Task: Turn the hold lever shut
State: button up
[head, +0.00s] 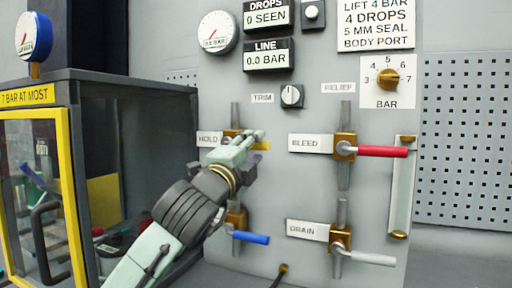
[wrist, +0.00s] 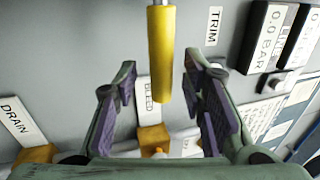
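The yellow hold lever (wrist: 161,55) lies between the two finger pads of my gripper (wrist: 159,72) in the wrist view, with a gap on each side. My gripper is open and not closed on it. In the head view my gripper (head: 246,142) is at the hold valve, beside the HOLD label (head: 209,138). Only the yellow tip of the hold lever (head: 262,146) shows there, pointing right, roughly level. The valve body is mostly hidden behind my gripper.
The red bleed lever (head: 382,151) sticks out to the right. Below are a blue lever (head: 250,238) and the pale drain lever (head: 372,258). The trim knob (head: 292,96) is above. A yellow-framed cabinet (head: 75,200) stands close on the left.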

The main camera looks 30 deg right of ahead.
jog(key=v, duration=1)
